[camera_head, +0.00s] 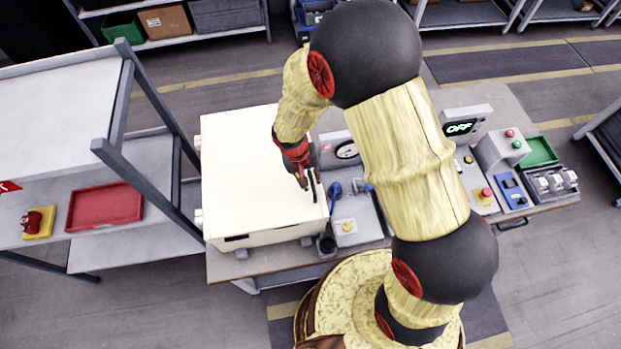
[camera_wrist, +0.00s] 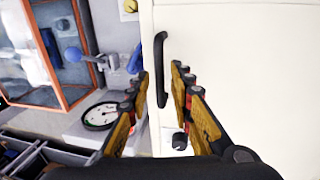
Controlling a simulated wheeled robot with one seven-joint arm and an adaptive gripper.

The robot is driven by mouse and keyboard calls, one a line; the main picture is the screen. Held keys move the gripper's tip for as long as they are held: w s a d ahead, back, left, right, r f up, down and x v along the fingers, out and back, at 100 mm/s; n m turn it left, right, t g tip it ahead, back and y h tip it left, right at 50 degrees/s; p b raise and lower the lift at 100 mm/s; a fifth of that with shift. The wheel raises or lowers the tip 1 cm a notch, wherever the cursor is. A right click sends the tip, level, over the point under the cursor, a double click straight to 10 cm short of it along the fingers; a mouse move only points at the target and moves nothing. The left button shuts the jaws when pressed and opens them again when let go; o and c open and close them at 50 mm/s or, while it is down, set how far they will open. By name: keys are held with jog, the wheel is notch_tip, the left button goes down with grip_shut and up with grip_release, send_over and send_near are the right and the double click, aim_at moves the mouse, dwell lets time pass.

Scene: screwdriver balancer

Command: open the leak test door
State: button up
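The leak test box is a large white cabinet (camera_head: 250,185) on the bench, left of centre in the head view. Its white door panel (camera_wrist: 235,70) fills the right of the wrist view and looks shut. A black bar handle (camera_wrist: 160,70) stands near the panel's left edge; it also shows near the box's right side in the head view (camera_head: 315,186). My gripper (camera_wrist: 160,82) is open, one finger on each side of the handle in the picture. I see gaps on both sides and no clear contact. I cannot tell how deep the handle sits between the fingers.
A round gauge (camera_head: 346,150) stands beside the box. Blue-handled items (camera_head: 336,190) and a yellow-buttoned box (camera_head: 345,226) lie close to its right. A black knob (camera_wrist: 180,141) shows below the handle. A grey shelf rack (camera_head: 115,150) stands left of the box.

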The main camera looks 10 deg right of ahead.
grip_shut()
dwell(0.6)
